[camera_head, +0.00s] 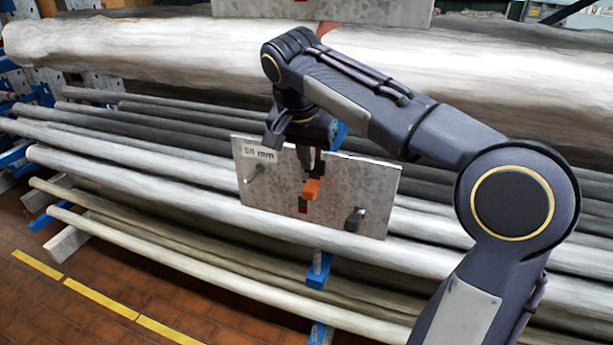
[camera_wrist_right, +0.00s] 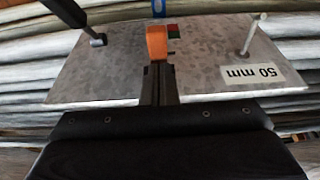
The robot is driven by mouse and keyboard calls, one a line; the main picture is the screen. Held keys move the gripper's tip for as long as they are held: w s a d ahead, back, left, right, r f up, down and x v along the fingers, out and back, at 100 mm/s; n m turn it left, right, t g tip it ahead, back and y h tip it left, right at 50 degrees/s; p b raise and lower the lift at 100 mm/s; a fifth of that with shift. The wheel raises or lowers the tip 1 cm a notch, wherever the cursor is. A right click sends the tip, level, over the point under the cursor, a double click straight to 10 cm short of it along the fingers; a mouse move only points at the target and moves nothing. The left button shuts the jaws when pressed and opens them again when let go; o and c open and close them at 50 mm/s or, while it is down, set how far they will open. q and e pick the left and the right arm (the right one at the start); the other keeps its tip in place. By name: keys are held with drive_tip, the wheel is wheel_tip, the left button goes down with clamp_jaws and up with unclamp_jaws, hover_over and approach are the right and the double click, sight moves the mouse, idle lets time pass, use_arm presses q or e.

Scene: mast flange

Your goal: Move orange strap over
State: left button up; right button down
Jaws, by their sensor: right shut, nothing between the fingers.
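The orange strap (camera_head: 311,189) shows as a small orange block at the middle of a grey metal plate (camera_head: 275,198) marked "50 mm". It also shows in the right wrist view (camera_wrist_right: 156,42). My right gripper (camera_head: 306,160) is at the plate's upper edge, close to the orange strap. In the right wrist view its fingers (camera_wrist_right: 158,82) are together and end right by the orange piece; I cannot tell if they touch it. A small red and green patch (camera_wrist_right: 173,32) sits beside the strap. My left gripper is not in view.
The plate carries a light pin (camera_head: 253,173) at one side and a dark fitting (camera_head: 354,219) at the other. Long grey poles (camera_head: 150,185) lie behind and below it. A thick pale log (camera_head: 130,50) spans the back. Another plate (camera_head: 350,10) is at the top.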

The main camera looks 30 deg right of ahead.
sight(306, 192)
drive_tip(key=shift+f, duration=2.3)
wheel_tip(306, 192, down, 6)
drive_tip(key=b, duration=0.4)
drive_tip(key=shift+f, duration=0.1)
